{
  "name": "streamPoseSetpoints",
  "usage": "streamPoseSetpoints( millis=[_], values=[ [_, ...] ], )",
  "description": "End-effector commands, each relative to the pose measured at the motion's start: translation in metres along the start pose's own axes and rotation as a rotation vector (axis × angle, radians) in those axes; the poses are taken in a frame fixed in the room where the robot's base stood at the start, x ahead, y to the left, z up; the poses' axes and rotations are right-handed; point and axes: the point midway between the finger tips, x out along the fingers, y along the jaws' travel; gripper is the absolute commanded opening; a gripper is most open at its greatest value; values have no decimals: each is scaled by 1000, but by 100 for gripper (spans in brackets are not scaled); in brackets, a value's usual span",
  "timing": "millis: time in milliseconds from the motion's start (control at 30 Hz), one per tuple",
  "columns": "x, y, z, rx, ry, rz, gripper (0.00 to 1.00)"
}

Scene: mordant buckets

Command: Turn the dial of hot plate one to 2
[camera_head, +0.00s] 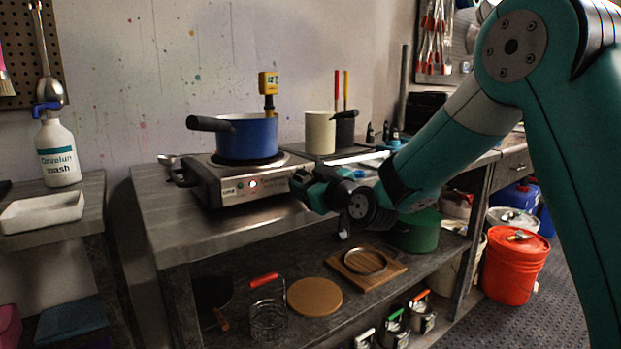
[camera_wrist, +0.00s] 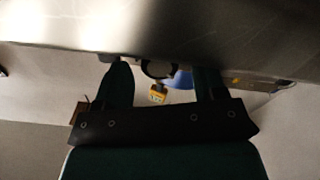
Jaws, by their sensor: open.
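Hot plate one (camera_head: 235,190) stands on the metal bench, with a label and a lit red lamp (camera_head: 253,182) on its front. A blue pot (camera_head: 247,138) sits on top of it. My gripper (camera_head: 303,184) is at the right end of the plate's front, and the dial is hidden behind it in the head view. In the wrist view my gripper (camera_wrist: 163,82) is open, with a dark round part (camera_wrist: 158,68), apparently the dial, between its fingers. I cannot tell whether the fingers touch it, nor read the dial's setting.
A yellow thermometer (camera_head: 268,83) stands in the pot, whose dark handle (camera_head: 209,124) points left. A cream container (camera_head: 320,132) and a dark container stand to the right on a second plate. The bench (camera_head: 190,237) is bare in front of the hot plate.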

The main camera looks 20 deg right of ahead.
Motion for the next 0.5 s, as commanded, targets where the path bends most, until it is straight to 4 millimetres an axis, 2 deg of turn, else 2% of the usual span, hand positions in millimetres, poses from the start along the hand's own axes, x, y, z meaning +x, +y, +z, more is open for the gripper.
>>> streamPoseSetpoints(
  millis=[233, 433, 500],
  values=[
    [1, 0, 0, 0, 0, 0, 64],
    [0, 0, 0, 0, 0, 0, 18],
    [0, 0, 0, 0, 0, 0, 15]
  ],
)
